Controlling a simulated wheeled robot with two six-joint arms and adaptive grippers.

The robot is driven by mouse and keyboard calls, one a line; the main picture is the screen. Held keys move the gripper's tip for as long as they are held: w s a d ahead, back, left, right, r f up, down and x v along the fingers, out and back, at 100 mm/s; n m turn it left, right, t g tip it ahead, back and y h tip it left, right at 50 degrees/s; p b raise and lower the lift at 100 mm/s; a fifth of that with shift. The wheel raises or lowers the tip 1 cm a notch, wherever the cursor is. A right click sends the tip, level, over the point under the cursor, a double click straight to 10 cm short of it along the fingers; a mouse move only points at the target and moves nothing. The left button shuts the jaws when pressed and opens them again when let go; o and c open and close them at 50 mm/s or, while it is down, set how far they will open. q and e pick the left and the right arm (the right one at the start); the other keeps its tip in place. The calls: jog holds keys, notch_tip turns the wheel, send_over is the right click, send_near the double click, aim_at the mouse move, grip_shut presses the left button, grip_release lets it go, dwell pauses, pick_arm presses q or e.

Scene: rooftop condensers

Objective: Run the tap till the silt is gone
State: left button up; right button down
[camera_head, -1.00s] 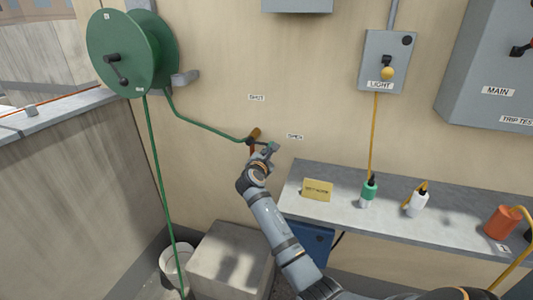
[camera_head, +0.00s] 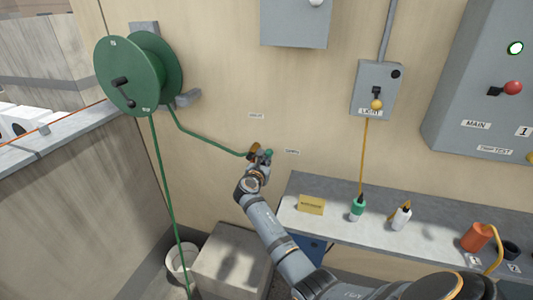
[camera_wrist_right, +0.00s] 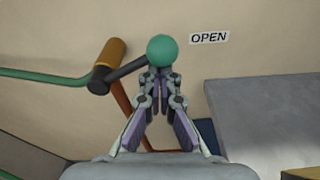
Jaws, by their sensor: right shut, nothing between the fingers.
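The tap (camera_head: 253,151) on the wall has an orange-brown body and a dark lever ending in a green ball knob (camera_wrist_right: 162,50). In the right wrist view the lever slants up toward the OPEN label (camera_wrist_right: 209,38); the SHUT label (camera_head: 256,115) is above the tap. My right gripper (camera_wrist_right: 158,73) is shut and empty, its fingertips just below the knob; I cannot tell if they touch it. A green hose (camera_head: 212,143) runs from the tap to the reel (camera_head: 130,75). Another length hangs down by a white bucket (camera_head: 180,263). No water or silt is visible. My left gripper is out of view.
A grey block (camera_head: 229,262) stands beside the bucket. At right, a shelf (camera_head: 440,228) holds bottles and an orange canister (camera_head: 476,237). The LIGHT box (camera_head: 378,85) and MAIN panel (camera_head: 500,90) are above. The wall left of the tap is mostly clear.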

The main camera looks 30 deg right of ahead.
jog(key=w+a+r+n+g+h+p, duration=0.1)
jog(key=w+a+r+n+h+p, duration=0.1)
jog(key=r+n+p, duration=0.4)
jog(key=shift+w+a+n+g+p, duration=0.3)
jog(key=shift+w+a+n, duration=0.75)
jog(key=shift+n, duration=0.95)
jog(key=shift+w+d+r, duration=0.1)
jog(key=shift+w+d, duration=0.1)
jog(key=f+v, duration=0.1)
jog(key=v, duration=0.6)
jog(key=shift+a+r, duration=0.25)
jog(key=shift+r, duration=0.2)
jog(key=shift+s, duration=0.1)
